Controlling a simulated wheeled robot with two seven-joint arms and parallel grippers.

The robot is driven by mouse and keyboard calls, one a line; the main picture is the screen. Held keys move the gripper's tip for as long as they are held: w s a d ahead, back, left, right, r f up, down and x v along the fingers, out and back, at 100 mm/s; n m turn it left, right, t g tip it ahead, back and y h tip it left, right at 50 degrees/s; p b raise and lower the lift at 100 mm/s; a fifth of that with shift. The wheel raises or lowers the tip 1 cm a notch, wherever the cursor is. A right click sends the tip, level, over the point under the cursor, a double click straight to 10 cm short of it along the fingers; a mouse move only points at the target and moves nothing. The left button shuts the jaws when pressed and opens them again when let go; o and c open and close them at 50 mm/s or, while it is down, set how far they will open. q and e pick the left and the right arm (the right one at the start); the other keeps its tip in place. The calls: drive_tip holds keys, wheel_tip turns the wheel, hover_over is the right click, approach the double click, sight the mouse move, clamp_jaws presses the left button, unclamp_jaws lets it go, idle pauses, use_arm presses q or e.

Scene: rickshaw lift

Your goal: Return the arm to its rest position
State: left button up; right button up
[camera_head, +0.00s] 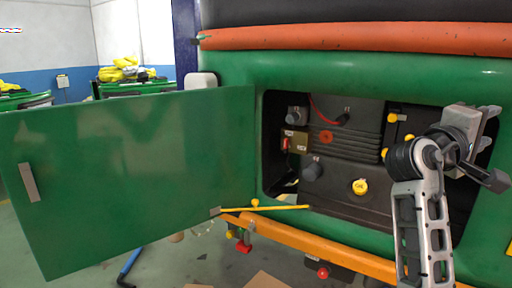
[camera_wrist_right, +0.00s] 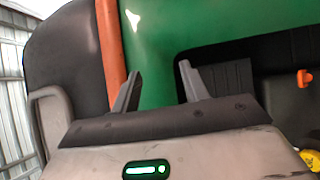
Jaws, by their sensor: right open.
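My right arm (camera_head: 420,225) rises from the lower right of the head view, in front of the right part of the open compartment. Its gripper (camera_head: 488,128) is turned toward the right edge, beside the compartment's right side. In the right wrist view the two fingers (camera_wrist_right: 160,84) stand wide apart with nothing between them. They point at the green body panel, between an orange band and the dark compartment opening. Whether they touch the panel cannot be told. My left arm and gripper are not in view.
A green door (camera_head: 130,175) hangs open on the left. The compartment holds a dark ribbed unit (camera_head: 345,145), a yellow cap (camera_head: 360,187) and a red switch (camera_head: 286,143). An orange bar (camera_head: 320,245) runs below. An orange padded rail (camera_head: 360,37) runs above.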

drive_tip(key=s+d+r+m+g+h, duration=0.3)
drive_tip(key=s+d+r+g+h, duration=0.35)
drive_tip(key=s+d+r, duration=0.45)
drive_tip(key=w+a+f+n+t+y, duration=0.2)
drive_tip(key=w+f+n+t+y, duration=0.7)
drive_tip(key=f, duration=0.7)
drive_tip(key=w+a+f+n+t+y, duration=0.1)
drive_tip(key=a+f+n+t+y, duration=0.2)
drive_tip(key=f, duration=0.8)
drive_tip(key=w+a+f+n+t+y, duration=0.15)
drive_tip(key=a+f+y, duration=0.35)
drive_tip(key=f, duration=0.7)
drive_tip(key=s+a+f+m+g+y, duration=0.1)
drive_tip(key=s+a+f+y, duration=0.25)
drive_tip(key=f, duration=0.35)
drive_tip(key=s+a+f+m+g+y, duration=0.1)
drive_tip(key=s+a+f+y, duration=0.15)
drive_tip(key=s+f, duration=0.35)
drive_tip(key=s+a+f+m+g+y, duration=0.2)
drive_tip(key=s+a+f, duration=0.2)
drive_tip(key=s+f, duration=0.25)
drive_tip(key=s+a+f+m+g+y, duration=0.1)
drive_tip(key=s+a+f+m+y, duration=0.15)
drive_tip(key=s+a+f, duration=0.35)
drive_tip(key=a+r+m, duration=0.1)
drive_tip(key=a+m, duration=0.4)
drive_tip(key=a, duration=0.4)
drive_tip(key=shift+s+a+r+t, duration=0.2)
drive_tip(key=shift+a+r+t, duration=0.1)
drive_tip(key=shift+r, duration=0.05)
